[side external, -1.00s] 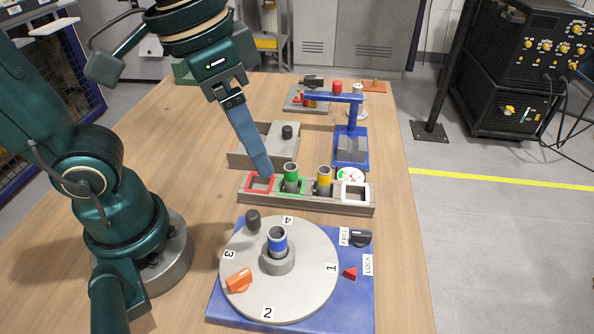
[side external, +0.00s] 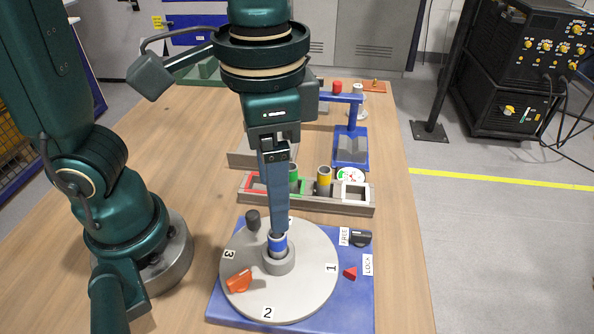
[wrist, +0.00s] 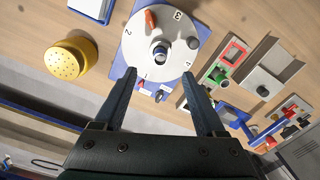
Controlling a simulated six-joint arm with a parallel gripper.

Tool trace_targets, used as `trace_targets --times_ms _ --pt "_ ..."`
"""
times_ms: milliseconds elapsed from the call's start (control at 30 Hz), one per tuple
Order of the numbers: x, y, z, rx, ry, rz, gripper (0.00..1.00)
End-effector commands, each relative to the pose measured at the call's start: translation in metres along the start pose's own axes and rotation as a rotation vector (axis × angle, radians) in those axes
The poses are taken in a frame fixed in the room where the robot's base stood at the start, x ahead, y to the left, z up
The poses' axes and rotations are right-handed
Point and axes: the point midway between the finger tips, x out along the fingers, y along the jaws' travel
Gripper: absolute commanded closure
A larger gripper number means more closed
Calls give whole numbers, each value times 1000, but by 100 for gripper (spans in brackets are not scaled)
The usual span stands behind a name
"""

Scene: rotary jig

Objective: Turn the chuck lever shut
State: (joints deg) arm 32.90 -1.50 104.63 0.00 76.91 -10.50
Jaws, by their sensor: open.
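A round grey disc (side external: 300,296) numbered 1 to 4 lies on a blue base (side external: 222,306). Its central grey collar (side external: 279,262) holds an upright tube with a blue band (side external: 279,246). An orange lever (side external: 238,281) lies on the disc at the front left, between 2 and 3; it also shows in the wrist view (wrist: 151,20). My gripper (side external: 279,230) points down over the disc, its fingers overlapping the tube in the side view. In the wrist view my gripper (wrist: 159,74) is open, fingers spread and empty. I cannot tell its exact height.
A black knob (side external: 253,220) stands on the disc's far left. A black switch (side external: 360,238) sits by FREE and LOCK labels, near a red pointer (side external: 350,273). Behind is a rack (side external: 305,204) with tubes. A yellow perforated cap (wrist: 72,58) shows in the wrist view.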

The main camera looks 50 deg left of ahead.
Motion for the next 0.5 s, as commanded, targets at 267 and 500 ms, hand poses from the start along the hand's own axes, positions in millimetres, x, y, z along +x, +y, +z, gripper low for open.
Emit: trace_targets --times_ms 267,500 --pt "50 0 1 -1 -6 -1 28" --pt "87 0 1 -1 -6 -1 28"
